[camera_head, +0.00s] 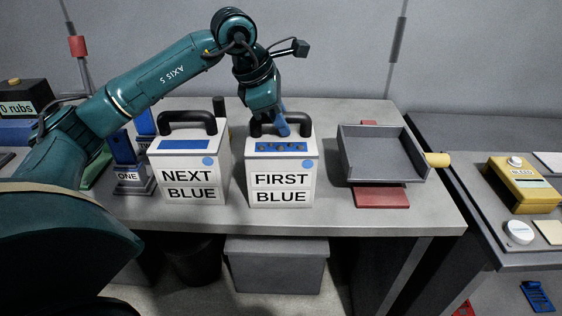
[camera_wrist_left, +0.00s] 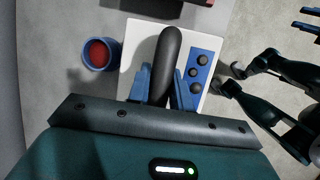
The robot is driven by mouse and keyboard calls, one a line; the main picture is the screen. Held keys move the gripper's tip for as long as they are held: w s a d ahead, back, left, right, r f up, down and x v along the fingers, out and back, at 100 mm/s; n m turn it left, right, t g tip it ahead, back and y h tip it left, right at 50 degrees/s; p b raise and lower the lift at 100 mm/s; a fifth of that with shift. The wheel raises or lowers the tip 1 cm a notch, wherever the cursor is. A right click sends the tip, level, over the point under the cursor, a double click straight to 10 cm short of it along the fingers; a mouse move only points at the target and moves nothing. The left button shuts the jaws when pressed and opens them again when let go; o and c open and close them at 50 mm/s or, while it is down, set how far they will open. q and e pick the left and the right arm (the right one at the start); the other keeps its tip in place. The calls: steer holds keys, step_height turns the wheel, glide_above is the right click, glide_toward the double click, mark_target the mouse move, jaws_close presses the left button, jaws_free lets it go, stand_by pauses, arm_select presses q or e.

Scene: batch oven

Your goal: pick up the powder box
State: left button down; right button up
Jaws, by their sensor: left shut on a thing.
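The white powder box labelled FIRST BLUE (camera_head: 281,188) stands upright on the grey table, with a blue strip on top and a black handle. My left gripper (camera_head: 283,122) comes down from above and is shut on this handle. In the left wrist view the gripper's blue fingers (camera_wrist_left: 162,88) sit on both sides of the black handle (camera_wrist_left: 170,55). The box looks to be resting on the table. A similar box labelled NEXT BLUE (camera_head: 190,186) stands just left of it. Two blue bars at the wrist view's right edge may be my right gripper's fingers; I cannot tell.
A grey tray (camera_head: 374,131) on a red base stands close on the right. A blue cup with red inside (camera_wrist_left: 97,53) is beside the box in the wrist view. A blue stand labelled ONE (camera_head: 127,176) is at left. A yellow box (camera_head: 520,184) sits on the right-hand counter.

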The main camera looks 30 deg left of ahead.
arm_select(q)
steer(key=shift+w+r, duration=0.1)
steer(key=shift+r, duration=0.35)
step_height(320, 180, up, 9)
steer(key=shift+r, duration=0.2)
arm_select(e)
steer(key=shift+r, duration=0.1)
stand_by(0.8)
